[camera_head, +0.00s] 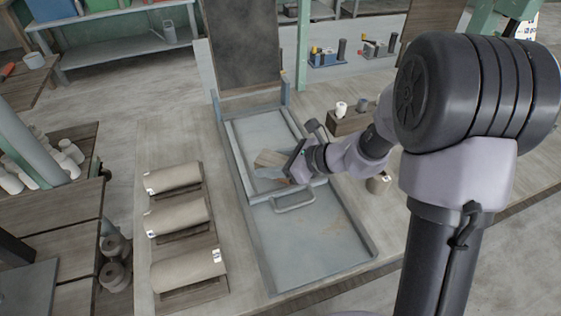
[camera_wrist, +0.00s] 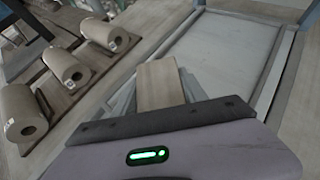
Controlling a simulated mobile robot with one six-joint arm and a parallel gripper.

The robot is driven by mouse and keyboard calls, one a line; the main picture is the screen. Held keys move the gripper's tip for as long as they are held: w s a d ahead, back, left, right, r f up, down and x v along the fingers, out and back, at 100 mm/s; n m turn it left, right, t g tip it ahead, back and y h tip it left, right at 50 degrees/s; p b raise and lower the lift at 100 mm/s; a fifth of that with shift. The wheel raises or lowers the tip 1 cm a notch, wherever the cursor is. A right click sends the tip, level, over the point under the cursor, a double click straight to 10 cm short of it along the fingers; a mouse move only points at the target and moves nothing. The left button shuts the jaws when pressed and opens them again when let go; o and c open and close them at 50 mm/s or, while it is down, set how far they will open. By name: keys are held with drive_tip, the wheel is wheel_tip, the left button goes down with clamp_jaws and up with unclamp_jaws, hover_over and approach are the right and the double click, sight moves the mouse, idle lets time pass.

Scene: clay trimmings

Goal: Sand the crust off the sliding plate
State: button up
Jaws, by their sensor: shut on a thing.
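My gripper (camera_head: 270,169) is shut on a pale wooden block (camera_head: 271,157), seen between the grey fingers in the wrist view (camera_wrist: 160,86). The block is over the grey framed plate (camera_head: 262,130), near its front edge; I cannot tell whether it touches. That plate also fills the upper right of the wrist view (camera_wrist: 222,50). A metal handle (camera_head: 293,203) is at its front. In front is a flat grey metal surface (camera_head: 290,250) with faint brownish patches (camera_head: 334,228), perhaps crust. Which part is the sliding plate is unclear. My gripper hides part of the framed plate.
Several beige clay rolls (camera_head: 180,217) lie on wooden stands to the left. A dark upright panel (camera_head: 240,45) stands behind the plate. A wooden block with small cups (camera_head: 345,120) and another small pot (camera_head: 378,184) are to the right. Bare tabletop lies between rolls and plate.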

drive_tip(key=shift+s+a+f, duration=0.1)
drive_tip(key=shift+s+a, duration=0.15)
drive_tip(key=shift+a, duration=0.6)
drive_tip(key=r+p, duration=0.1)
drive_tip(key=r, duration=0.1)
drive_tip(key=r+p, duration=0.4)
drive_tip(key=shift+s+a+r, duration=0.1)
drive_tip(key=shift+a, duration=0.3)
drive_tip(key=shift+d, duration=0.1)
wheel_tip(320, 180, up, 3)
drive_tip(key=p, duration=0.2)
drive_tip(key=shift+p, duration=0.35)
